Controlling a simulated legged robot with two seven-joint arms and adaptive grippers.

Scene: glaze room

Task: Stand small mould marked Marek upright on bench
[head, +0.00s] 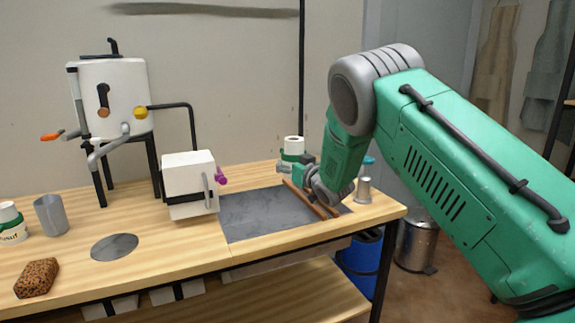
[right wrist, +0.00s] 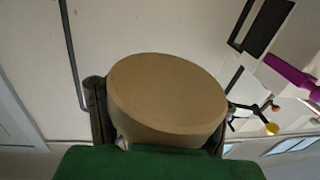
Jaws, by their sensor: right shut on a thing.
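My right gripper (head: 318,193) is low over the right part of the grey slab on the bench. In the right wrist view it is shut on a tan, round-faced thing (right wrist: 165,95), which sits between its fingers. In the head view the gripper mostly hides this thing, so I cannot tell whether it touches the slab. No name shows on it, so I cannot tell whether it is the mould marked Marek. A white block (head: 190,182) with a black band and a purple knob stands left of the slab. My left gripper is not in view.
Brown sticks (head: 298,198) lie on the grey slab (head: 255,212) by my gripper. A white jar (head: 293,148) and a metal shaker (head: 364,190) stand close by. A white machine (head: 112,100), grey cup (head: 50,215) and brown sponge (head: 37,278) are left.

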